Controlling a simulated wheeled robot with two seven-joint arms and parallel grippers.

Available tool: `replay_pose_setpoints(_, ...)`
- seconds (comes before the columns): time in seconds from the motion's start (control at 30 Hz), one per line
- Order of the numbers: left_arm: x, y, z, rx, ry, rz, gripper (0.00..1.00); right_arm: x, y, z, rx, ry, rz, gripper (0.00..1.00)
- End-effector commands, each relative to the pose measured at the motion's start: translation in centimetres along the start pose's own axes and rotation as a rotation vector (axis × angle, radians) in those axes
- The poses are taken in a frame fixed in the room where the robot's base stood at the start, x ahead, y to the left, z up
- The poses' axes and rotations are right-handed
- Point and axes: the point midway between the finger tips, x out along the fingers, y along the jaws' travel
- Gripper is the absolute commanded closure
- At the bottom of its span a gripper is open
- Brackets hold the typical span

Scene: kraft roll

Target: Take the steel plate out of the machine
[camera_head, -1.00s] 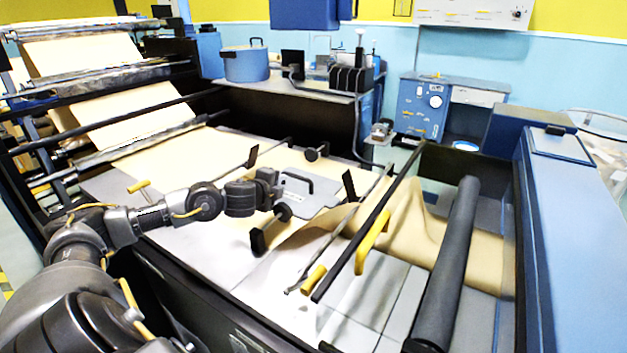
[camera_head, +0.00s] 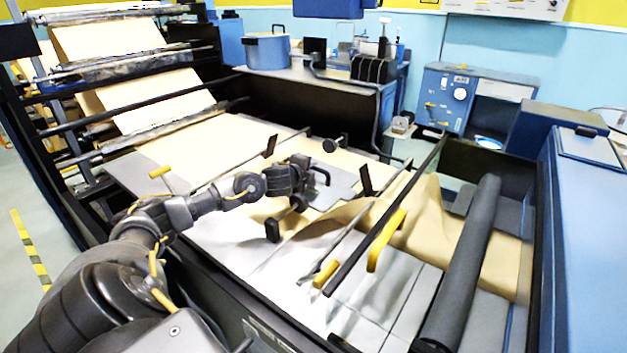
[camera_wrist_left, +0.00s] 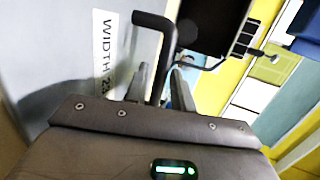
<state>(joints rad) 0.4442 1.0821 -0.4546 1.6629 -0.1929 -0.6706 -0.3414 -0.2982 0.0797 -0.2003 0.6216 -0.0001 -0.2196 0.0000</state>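The steel plate (camera_head: 340,187) lies flat among the guide bars on the machine's bed, partly hidden by my left arm. Its black handle (camera_head: 322,176) stands up from it. In the left wrist view, the grey plate (camera_wrist_left: 60,50) carries a "WIDTH" label (camera_wrist_left: 104,45), and the bent black handle (camera_wrist_left: 157,60) rises close in front. My left gripper (camera_head: 308,172) is at the handle. Its two fingers (camera_wrist_left: 160,82) stand on either side of the handle's leg, apart, with a narrow gap showing. Whether they touch it is unclear. My right gripper is out of view.
Guide bars with black end blocks (camera_head: 272,231) stand around the plate. A bar with yellow grips (camera_head: 386,241) and a dark roller (camera_head: 462,262) lie to the right, over loose kraft paper (camera_head: 425,225). A blue pot (camera_head: 267,50) stands on the bench behind.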

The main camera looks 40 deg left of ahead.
Motion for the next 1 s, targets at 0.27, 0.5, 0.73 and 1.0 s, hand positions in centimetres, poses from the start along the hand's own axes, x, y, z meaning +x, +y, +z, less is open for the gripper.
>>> replay_pose_setpoints(0.27,3.6,-0.3,-0.2,-0.003,-0.001,0.001,0.75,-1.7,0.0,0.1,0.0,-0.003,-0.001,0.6)
replay_pose_setpoints(0.5,4.2,-0.2,-0.2,0.001,-0.001,0.0,0.75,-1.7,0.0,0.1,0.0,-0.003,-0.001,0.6)
replay_pose_setpoints(0.73,4.2,-0.2,-0.2,0.001,-0.001,0.0,0.92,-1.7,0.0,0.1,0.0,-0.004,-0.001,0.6)
replay_pose_setpoints(1.0,4.2,-0.1,-0.2,0.0,-0.001,0.0,1.0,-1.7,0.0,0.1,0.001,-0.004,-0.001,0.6)
